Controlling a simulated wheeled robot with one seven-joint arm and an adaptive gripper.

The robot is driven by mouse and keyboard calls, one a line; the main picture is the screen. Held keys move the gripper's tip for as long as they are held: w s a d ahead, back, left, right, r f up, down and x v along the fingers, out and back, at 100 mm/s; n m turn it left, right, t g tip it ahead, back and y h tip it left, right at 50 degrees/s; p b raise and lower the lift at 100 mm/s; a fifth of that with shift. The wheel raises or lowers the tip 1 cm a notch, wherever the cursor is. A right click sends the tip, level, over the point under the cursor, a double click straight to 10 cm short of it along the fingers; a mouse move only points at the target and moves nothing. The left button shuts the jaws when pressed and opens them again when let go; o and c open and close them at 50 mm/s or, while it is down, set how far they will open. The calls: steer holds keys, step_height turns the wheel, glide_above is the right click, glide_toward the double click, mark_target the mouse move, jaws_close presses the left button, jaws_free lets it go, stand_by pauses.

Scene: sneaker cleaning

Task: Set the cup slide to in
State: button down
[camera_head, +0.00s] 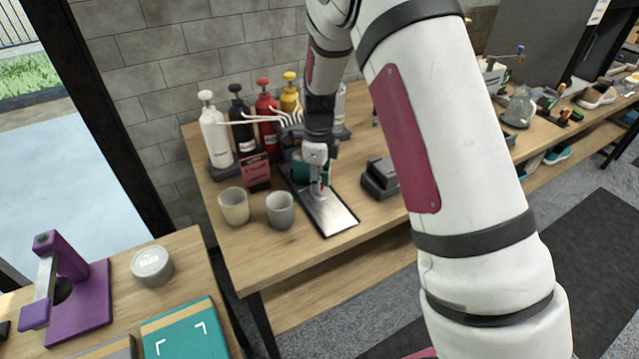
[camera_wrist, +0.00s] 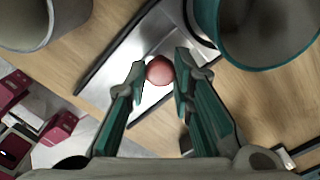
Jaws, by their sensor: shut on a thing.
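My gripper (camera_head: 318,186) reaches down over a flat metal plate (camera_head: 334,217), which I take to be part of the cup slide, on the wooden table. In the wrist view the gripper (camera_wrist: 160,78) has its teal-padded fingers on either side of a round reddish knob (camera_wrist: 160,69) and is shut on it. The metal plate (camera_wrist: 112,72) lies beneath the knob. A teal cup (camera_wrist: 268,62) is close by at upper right; in the head view it is partly hidden behind my gripper. How the knob joins the slide is hidden.
A grey cup (camera_head: 280,210) and a cream cup (camera_head: 233,206) stand left of the plate. Several pump bottles (camera_head: 214,136) and a pink sign (camera_head: 256,172) stand behind. A dark block (camera_head: 380,178) is to the right. The table's front edge is clear.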

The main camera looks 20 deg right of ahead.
steer(key=c, duration=1.4)
jaws_free()
steer(key=shift+o, duration=0.2)
step_height(320, 180, up, 12)
steer(key=shift+c, duration=0.2)
